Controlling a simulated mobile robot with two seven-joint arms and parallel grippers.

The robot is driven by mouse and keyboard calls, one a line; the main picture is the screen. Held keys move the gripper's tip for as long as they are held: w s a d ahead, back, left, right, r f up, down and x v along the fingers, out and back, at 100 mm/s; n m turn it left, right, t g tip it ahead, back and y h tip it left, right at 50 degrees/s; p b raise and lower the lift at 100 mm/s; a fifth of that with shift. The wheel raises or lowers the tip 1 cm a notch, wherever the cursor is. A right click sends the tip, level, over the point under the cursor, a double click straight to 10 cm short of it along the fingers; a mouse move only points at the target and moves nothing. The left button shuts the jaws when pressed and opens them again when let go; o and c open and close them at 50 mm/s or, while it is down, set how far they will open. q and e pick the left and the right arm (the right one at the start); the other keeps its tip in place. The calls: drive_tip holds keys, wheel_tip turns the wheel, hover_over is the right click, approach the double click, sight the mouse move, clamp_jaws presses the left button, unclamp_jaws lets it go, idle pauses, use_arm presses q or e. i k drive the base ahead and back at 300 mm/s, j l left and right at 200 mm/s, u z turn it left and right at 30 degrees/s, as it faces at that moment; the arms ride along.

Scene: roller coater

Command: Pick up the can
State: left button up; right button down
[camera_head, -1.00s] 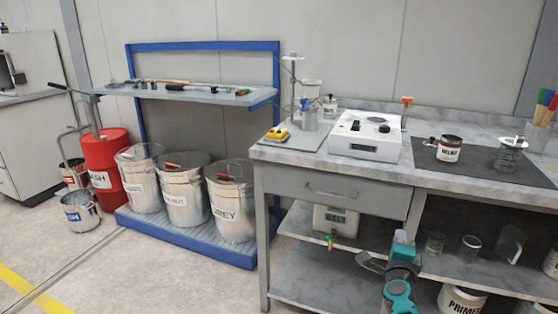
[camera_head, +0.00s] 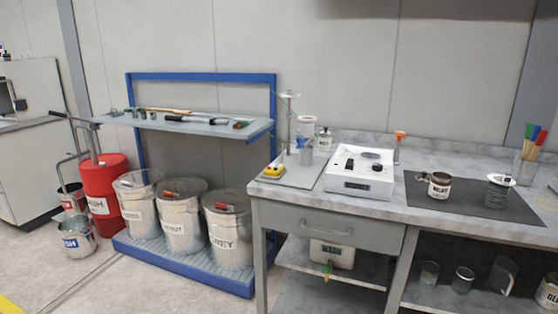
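A small can (camera_head: 438,186) with a white label and dark lettering stands upright on the dark mat (camera_head: 468,212) on the bench's right part. Its label is too small to read surely. Another labelled can (camera_head: 547,293) stands on the lower shelf at the right edge, cut off by the frame. Neither of my grippers is in view, and nothing touches the can on the mat.
Large metal pails (camera_head: 228,232) stand on a blue rack (camera_head: 190,265) left. A red drum (camera_head: 103,188) is beyond.

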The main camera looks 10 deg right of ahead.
sight(438, 189)
drive_tip(key=z, duration=1.4)
